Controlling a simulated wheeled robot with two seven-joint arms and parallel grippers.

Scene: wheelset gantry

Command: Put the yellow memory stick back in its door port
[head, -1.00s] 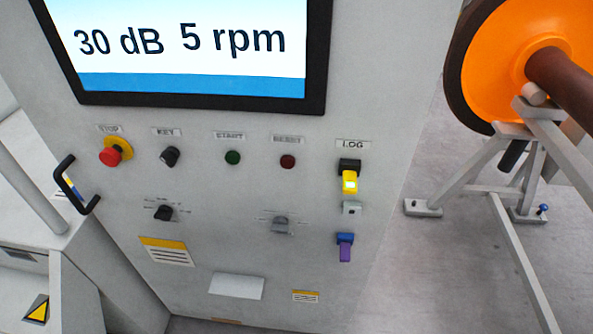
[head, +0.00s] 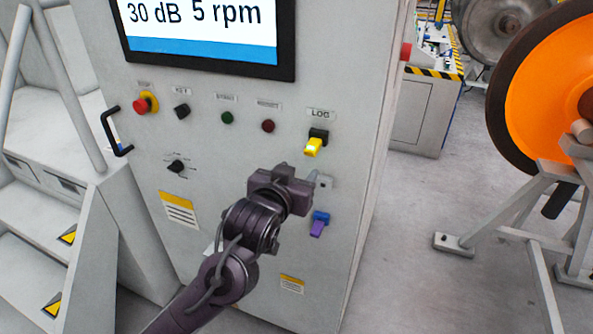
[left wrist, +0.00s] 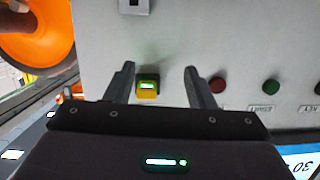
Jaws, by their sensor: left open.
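The yellow memory stick (head: 313,147) sits at a black holder (head: 318,134) under the LOG label on the cabinet door; how deep it is seated I cannot tell. A small grey socket plate (head: 327,183) is below it, partly behind my gripper. My left gripper (head: 314,181) is open and empty, in front of the door just below the yellow stick. In the left wrist view the picture is upside down; the yellow stick (left wrist: 147,89) shows between the open fingers (left wrist: 159,69), nearer the left one, with no visible contact. My right gripper is not in view.
A purple stick (head: 317,229) in a blue holder sits lower on the door. A red stop button (head: 140,105), key switch (head: 182,110), green button (head: 227,118) and red button (head: 268,126) line the panel under the screen (head: 210,30). An orange wheel (head: 540,90) on a stand is at right.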

